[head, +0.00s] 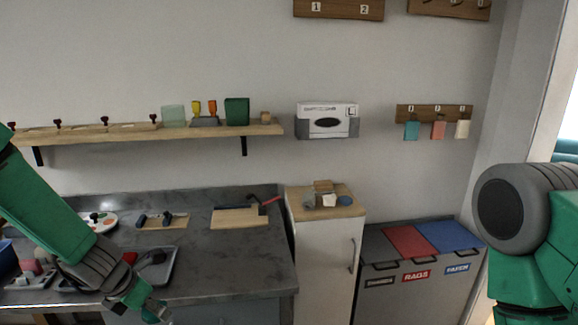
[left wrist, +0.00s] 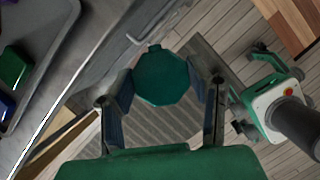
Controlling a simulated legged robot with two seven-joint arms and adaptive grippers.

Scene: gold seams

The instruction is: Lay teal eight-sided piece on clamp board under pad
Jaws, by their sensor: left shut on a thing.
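My left gripper (left wrist: 162,85) is shut on the teal eight-sided piece (left wrist: 160,77), which sits flat between its two fingers in the left wrist view. In the head view this gripper (head: 150,309) is low in the picture, at the counter's front edge, and the piece is hard to make out there. A light wooden board (head: 238,219) with a dark bar and a red handle (head: 271,200) lies at the back right of the counter; it looks like the clamp board. The pad is too small to tell. The gripper is in front of and left of this board, apart from it. My right gripper is out of view.
A grey tray (head: 172,270) lies beside my left wrist. Another board (head: 163,222) with dark tools lies left of the clamp board. A cabinet (head: 322,255) with small items stands right of the counter, then lidded bins (head: 412,290). A shelf (head: 200,131) runs above.

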